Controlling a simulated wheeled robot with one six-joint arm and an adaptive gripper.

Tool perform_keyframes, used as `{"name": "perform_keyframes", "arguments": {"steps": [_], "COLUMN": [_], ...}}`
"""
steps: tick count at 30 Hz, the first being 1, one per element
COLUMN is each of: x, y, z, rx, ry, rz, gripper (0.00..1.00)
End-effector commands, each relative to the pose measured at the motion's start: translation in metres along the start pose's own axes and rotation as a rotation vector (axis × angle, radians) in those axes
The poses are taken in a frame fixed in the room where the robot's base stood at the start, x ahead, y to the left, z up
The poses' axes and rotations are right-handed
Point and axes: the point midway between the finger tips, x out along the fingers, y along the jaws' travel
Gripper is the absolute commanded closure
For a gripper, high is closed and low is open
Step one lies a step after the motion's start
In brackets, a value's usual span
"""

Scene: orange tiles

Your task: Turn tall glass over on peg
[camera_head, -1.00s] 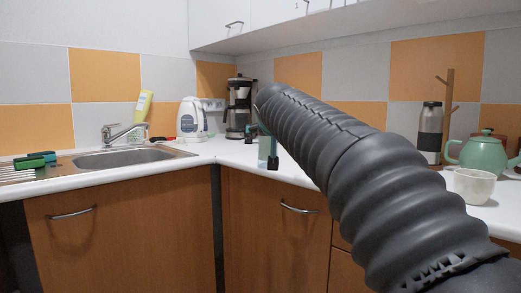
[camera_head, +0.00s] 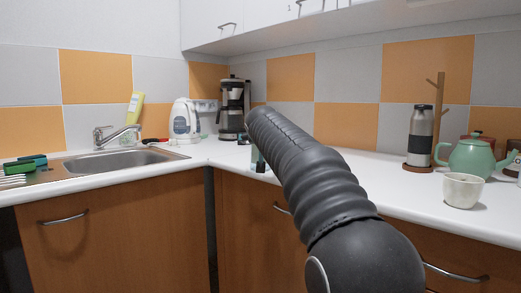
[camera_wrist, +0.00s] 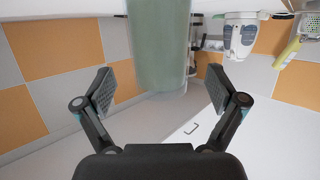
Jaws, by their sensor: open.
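The tall glass (camera_wrist: 158,45) is a greenish, see-through cylinder in the wrist view, which shows the room upside down. It stands between and beyond the two fingers of my gripper (camera_wrist: 160,92), which is open with a gap on each side of the glass. A wooden stand with pegs (camera_head: 440,110) rises at the right of the counter.
A steel flask (camera_head: 420,135) stands close by the peg stand. A green teapot (camera_head: 470,158) and white cup (camera_head: 462,190) are to its right and front. A white kettle (camera_head: 184,120) and coffee maker (camera_head: 232,108) stand at the back, left of my arm. The sink (camera_head: 125,160) is far left.

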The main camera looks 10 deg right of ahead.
Motion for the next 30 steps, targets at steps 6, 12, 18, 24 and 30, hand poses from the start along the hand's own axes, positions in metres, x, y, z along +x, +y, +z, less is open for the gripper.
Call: {"name": "perform_keyframes", "arguments": {"steps": [6, 12, 18, 24, 30], "x": [0.027, 0.032, 0.032, 0.032, 0.031], "y": [-0.001, -0.001, -0.001, -0.001, -0.001], "z": [0.0, 0.0, 0.0, 0.0, 0.0], "rx": [0.0, 0.0, 0.0, 0.0, 0.0], "ry": [-0.001, 0.0, 0.0, -0.001, 0.001], "rz": [0.001, 0.0, 0.0, 0.0, 0.0], "gripper": [0.05, 0.05, 0.23, 0.73, 0.87]}}
